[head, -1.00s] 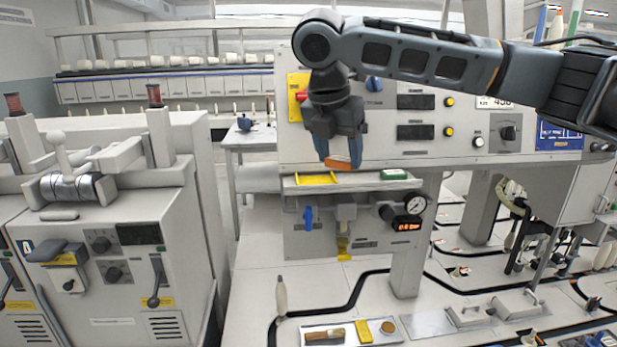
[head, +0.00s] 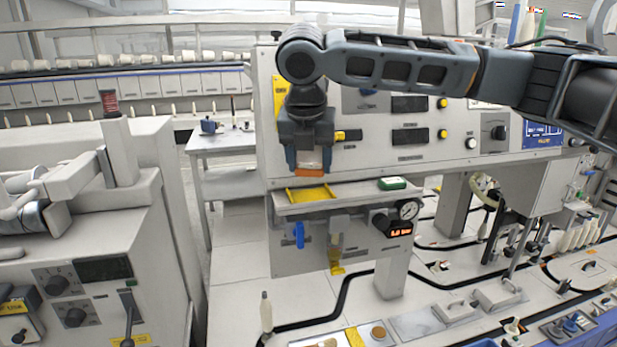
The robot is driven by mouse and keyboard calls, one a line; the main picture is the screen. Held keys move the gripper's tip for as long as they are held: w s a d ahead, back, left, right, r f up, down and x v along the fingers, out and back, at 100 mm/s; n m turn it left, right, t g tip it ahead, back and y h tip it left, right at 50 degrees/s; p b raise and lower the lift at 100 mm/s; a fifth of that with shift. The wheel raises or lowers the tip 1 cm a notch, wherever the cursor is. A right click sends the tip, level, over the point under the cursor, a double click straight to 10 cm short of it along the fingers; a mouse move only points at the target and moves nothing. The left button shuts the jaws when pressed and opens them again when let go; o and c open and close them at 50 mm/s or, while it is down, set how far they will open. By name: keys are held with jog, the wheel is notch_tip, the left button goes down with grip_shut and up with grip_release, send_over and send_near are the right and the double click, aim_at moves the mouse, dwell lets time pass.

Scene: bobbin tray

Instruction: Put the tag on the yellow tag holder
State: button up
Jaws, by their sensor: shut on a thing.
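My gripper (head: 308,163) points down in the middle of the head view, shut on an orange tag (head: 309,172). The tag hangs between the fingertips, in the air, with a pale upper part partly hidden by the fingers. The yellow tag holder (head: 311,195) looks like a shallow yellow frame on a small grey shelf on the front of the machine panel. The tag appears just above and behind the holder in the picture. A gap shows between them, but I cannot tell how far apart they are in depth.
A round gauge (head: 408,209) and a blue handle (head: 299,235) sit below the shelf. The control panel (head: 365,145) rises behind my gripper. A grey machine (head: 90,230) stands at left.

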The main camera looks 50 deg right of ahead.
aim_at(309, 170)
jog(key=shift+f, duration=1.9)
jog(key=shift+f, duration=0.45)
jog(key=shift+f, duration=0.15)
jog(key=o, duration=1)
jog(key=shift+r, duration=0.6)
jog(key=b+v, duration=0.1)
jog(key=v, duration=1.1)
jog(key=shift+r, duration=0.1)
